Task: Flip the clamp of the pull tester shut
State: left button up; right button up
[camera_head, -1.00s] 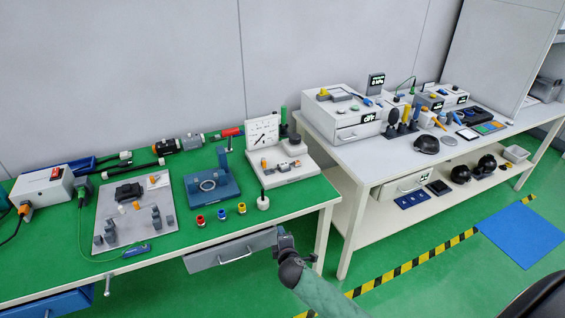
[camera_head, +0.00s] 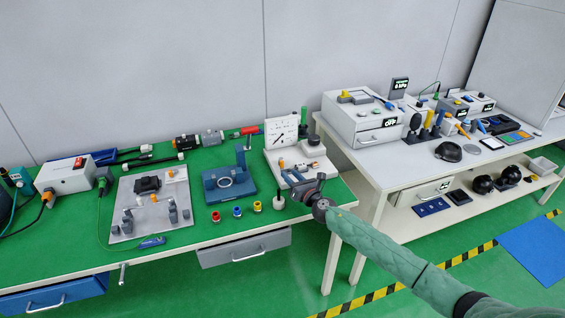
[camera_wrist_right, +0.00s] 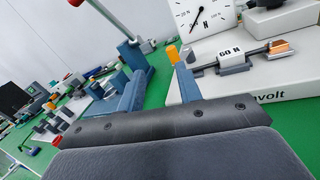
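I cannot tell for sure which part is the clamp. My right gripper (camera_head: 302,180) is over the tester's front edge. In the wrist view its fingers (camera_wrist_right: 160,80) are apart and empty, left of the bar, near an orange cylinder (camera_wrist_right: 172,53). My left gripper is out of view.
A blue stand (camera_head: 228,190) is left of the tester. Several coloured rings and a white knob with a pin (camera_head: 278,203) lie along the front. A grey plate with small parts (camera_head: 125,218) is farther left. A white table (camera_head: 400,165) with instruments stands right.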

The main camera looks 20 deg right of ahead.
aim_at(283, 162)
jog(key=w+d+n, duration=0.1)
jog(key=w+n+y, duration=0.1)
jog(key=n, duration=0.1)
jog(key=shift+w+d+g, duration=0.25)
jog(key=shift+d+g, duration=0.15)
jog(key=shift+w+a+r+n, duration=0.1)
jog(key=shift+w+a+n, duration=0.2)
jog(key=shift+w, duration=0.25)
jog(key=x, duration=0.4)
jog(key=shift+w, duration=0.25)
jog(key=shift+w+a, duration=0.15)
jog(key=shift+w, duration=0.2)
jog(key=shift+w+a+b, duration=0.15)
jog(key=shift+w+b, duration=0.15)
jog(key=shift+w, duration=0.25)
jog(key=c, duration=0.7)
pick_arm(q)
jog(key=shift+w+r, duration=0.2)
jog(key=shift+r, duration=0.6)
pick_arm(e)
grip_shut()
